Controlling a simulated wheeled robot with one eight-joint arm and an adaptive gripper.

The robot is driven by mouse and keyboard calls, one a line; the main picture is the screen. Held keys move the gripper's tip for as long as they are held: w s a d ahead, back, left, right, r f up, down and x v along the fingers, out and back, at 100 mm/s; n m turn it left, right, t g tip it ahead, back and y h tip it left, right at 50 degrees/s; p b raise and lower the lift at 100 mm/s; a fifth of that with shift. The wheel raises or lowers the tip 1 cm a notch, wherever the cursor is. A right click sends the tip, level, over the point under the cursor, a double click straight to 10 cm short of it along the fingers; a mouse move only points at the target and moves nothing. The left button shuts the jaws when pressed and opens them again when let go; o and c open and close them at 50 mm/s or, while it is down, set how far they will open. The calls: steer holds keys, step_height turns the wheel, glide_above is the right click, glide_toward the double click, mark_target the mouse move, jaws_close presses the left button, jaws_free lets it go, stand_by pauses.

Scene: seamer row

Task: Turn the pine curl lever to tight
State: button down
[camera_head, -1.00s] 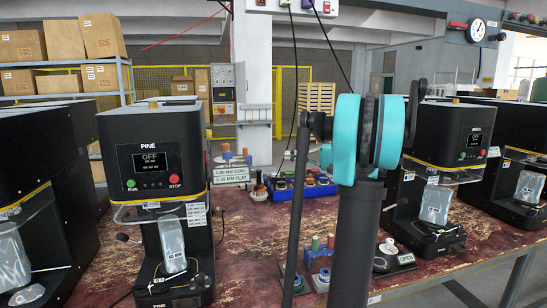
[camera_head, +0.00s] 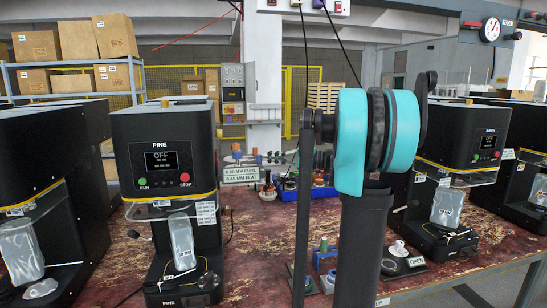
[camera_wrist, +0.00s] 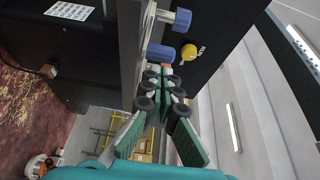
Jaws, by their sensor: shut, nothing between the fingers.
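The PINE machine (camera_head: 165,160) is black with a yellow trim line and stands on the left of the bench in the head view. Its screen reads OFF. A thin black lever with a dark knob (camera_head: 133,234) sticks out on its left side; I cannot tell whether this is the curl lever. In the wrist view, my gripper (camera_wrist: 163,85) is shut and empty, with green fingers and black rollers. Just beyond it are two blue knobs on metal stems (camera_wrist: 160,52) and a yellow knob (camera_wrist: 189,52) on a dark machine face. Contact is unclear. The head view does not show my gripper.
Another black machine (camera_head: 455,145) stands at the right, and one more (camera_head: 40,160) at the left edge. My arm blocks the middle.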

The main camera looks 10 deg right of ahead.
stand_by(0.3)
steer(key=shift+s+a+m+t+h, duration=0.15)
steer(key=shift+s+m+t, duration=0.1)
steer(key=shift+s, duration=0.3)
steer(key=shift+s+a+m+t+h, duration=0.15)
steer(key=shift+s+t, duration=0.1)
steer(key=shift+s, duration=0.3)
steer(key=shift+f, duration=0.1)
